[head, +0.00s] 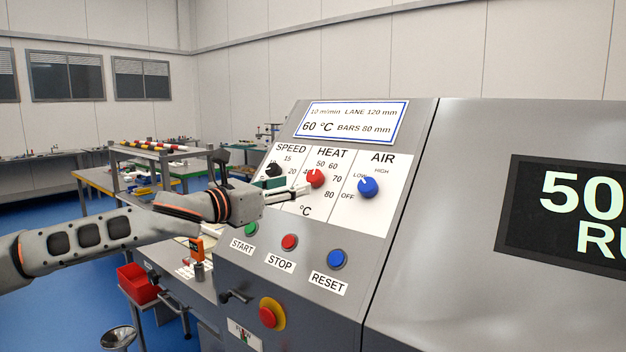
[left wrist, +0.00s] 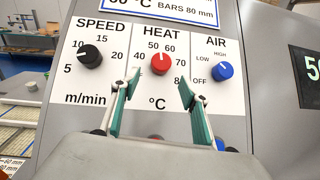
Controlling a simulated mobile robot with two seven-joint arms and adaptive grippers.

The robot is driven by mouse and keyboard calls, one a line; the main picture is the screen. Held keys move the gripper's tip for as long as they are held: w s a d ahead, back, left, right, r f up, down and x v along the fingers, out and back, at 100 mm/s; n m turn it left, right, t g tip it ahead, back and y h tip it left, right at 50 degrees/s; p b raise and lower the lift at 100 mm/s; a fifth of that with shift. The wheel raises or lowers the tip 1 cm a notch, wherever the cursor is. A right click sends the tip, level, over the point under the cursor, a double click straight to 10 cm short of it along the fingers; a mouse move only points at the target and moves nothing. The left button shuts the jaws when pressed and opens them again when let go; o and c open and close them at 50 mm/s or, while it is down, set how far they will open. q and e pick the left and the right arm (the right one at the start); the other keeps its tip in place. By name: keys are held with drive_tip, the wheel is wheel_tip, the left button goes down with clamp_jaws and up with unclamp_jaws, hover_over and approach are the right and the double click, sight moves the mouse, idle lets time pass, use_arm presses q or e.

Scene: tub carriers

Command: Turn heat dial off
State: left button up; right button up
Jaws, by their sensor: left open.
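The red heat dial (head: 315,178) sits on the white panel under the word HEAT, and it also shows in the left wrist view (left wrist: 160,64). Its white mark points up and slightly left, near 50. My left gripper (head: 301,191) is in front of the panel, just left of and below the dial in the head view. In the left wrist view my left gripper (left wrist: 161,84) is open and empty, with its fingertips below the dial, one to each side. I cannot tell whether they touch the panel. My right gripper is not in view.
The black speed dial (left wrist: 90,56) is left of the heat dial, and the blue air dial (head: 368,187) is right. OFF is printed beside the air dial. Green START (head: 250,229), red STOP (head: 290,242) and blue RESET (head: 337,259) buttons sit below, above a red emergency knob (head: 270,313).

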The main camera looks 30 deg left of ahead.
sight(310, 181)
use_arm(q)
drive_tip(key=w, duration=0.1)
drive_tip(key=w+p, duration=0.1)
drive_tip(key=w, duration=0.1)
drive_tip(key=w+p, duration=0.1)
drive_tip(key=w, duration=0.1)
drive_tip(key=shift+d, duration=0.4)
drive_tip(key=shift+w, duration=0.4)
drive_tip(key=shift+w+d, duration=0.15)
drive_tip(key=shift+w, duration=0.35)
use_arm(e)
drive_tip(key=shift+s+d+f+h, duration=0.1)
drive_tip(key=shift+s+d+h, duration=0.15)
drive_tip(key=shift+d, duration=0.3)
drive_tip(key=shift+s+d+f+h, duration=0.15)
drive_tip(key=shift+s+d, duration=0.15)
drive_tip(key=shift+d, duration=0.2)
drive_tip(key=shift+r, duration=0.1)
use_arm(q)
drive_tip(key=c, duration=1.1)
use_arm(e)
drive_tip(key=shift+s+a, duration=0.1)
